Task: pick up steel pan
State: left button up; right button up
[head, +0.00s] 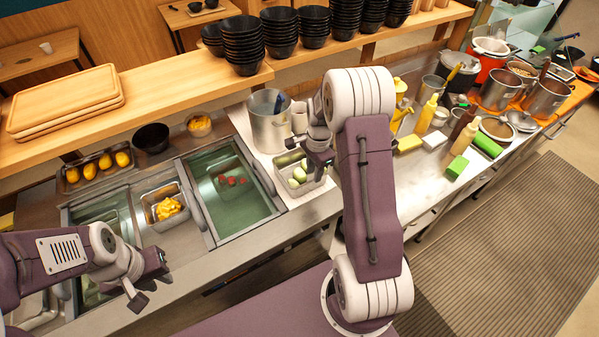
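Several steel pans are in view, and I cannot tell which one the task means. A small steel pan with green and pale round pieces (312,186) stands on a white board at the counter's middle. My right gripper (311,153) is just above that pan's back edge; whether it touches the rim or is open is unclear. A steel pan with yellow chunks (149,216) sits in the counter between the wells. A long steel pan (70,184) holds several yellow fruits at the left. My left gripper (146,281) is open and empty over the counter's front edge.
A large steel pot (270,135) stands just behind the pan of green pieces. A glass-lidded well (225,200) lies to its left. Stacked black bowls (243,45) fill the shelf above. Bottles (427,113), sponges and pots crowd the right counter.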

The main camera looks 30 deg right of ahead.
jog(key=f+p, duration=0.1)
jog(key=f, duration=0.1)
jog(key=f+p, duration=0.1)
jog(key=f, duration=0.1)
jog(key=shift+w+a+f, duration=0.1)
jog(key=shift+w+f, duration=0.1)
jog(key=shift+f, duration=0.15)
jog(key=shift+w+a+f, duration=0.1)
jog(key=shift+f, duration=0.2)
grip_shut()
jog(key=shift+r, duration=0.1)
dwell(0.7)
